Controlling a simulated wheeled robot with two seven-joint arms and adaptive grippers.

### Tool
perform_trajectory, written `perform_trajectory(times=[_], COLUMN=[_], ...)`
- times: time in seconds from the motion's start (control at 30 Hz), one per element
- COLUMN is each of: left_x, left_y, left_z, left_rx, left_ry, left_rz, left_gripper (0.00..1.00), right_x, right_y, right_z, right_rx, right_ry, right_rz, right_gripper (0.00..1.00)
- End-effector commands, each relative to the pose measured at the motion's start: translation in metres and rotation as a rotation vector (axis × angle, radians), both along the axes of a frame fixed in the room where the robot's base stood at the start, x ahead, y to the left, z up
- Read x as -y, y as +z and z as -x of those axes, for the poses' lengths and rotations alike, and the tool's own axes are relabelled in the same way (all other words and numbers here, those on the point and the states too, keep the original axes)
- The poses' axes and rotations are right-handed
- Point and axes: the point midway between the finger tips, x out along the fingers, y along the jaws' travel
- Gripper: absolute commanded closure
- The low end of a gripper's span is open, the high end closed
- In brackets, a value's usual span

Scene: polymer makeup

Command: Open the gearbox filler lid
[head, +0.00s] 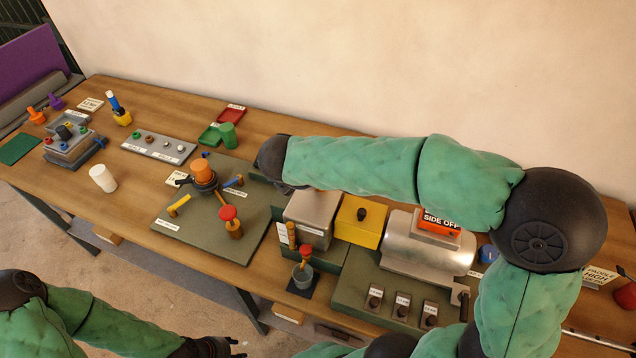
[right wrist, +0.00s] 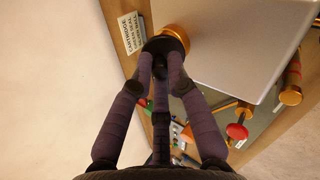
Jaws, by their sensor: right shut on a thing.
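A grey metal box (head: 310,220), seemingly the gearbox, stands on the bench near the middle of the head view. Its pale flat top (right wrist: 225,45) fills much of the right wrist view. At its edge is a round brass-coloured cap with a dark disc, seemingly the filler lid (right wrist: 175,34). My right gripper (right wrist: 160,62) has its fingers closed together at this lid. In the head view, the right forearm hides part of the box's far side and the fingertips. My left gripper (head: 237,347) is low in the head view, in front of the bench, open and empty.
A yellow box (head: 352,232) with a black knob and a silver cylinder housing (head: 400,248) stand right of the grey box. A green plate (head: 190,222) with coloured handles lies left. A small cup (head: 303,275) with a red-topped tool stands in front.

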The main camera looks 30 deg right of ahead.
Motion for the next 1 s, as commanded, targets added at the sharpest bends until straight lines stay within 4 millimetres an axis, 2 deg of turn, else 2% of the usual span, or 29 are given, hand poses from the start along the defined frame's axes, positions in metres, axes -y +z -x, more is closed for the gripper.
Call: perform_trajectory(times=[0.03, 0.5, 0.7, 1.0], left_x=[0.000, 0.000, 0.000, 0.000], left_y=[-0.016, -0.087, -0.107, -0.122], left_z=[0.000, 0.000, 0.000, 0.000], left_rx=[0.000, 0.000, 0.000, 0.000], left_ry=[0.000, 0.000, 0.000, 0.000], left_rz=[0.000, 0.000, 0.000, 0.000], left_gripper=[0.60, 0.60, 0.60, 0.60], right_x=[-0.004, -0.019, -0.023, -0.026], right_y=[-0.008, -0.013, -0.015, -0.017], right_z=[0.002, 0.015, 0.019, 0.022], right_rx=[0.033, 0.310, 0.399, 0.479], right_ry=[0.008, 0.005, 0.003, 0.001], right_rz=[0.035, 0.363, 0.471, 0.564], right_gripper=[1.00, 1.00, 1.00, 1.00])
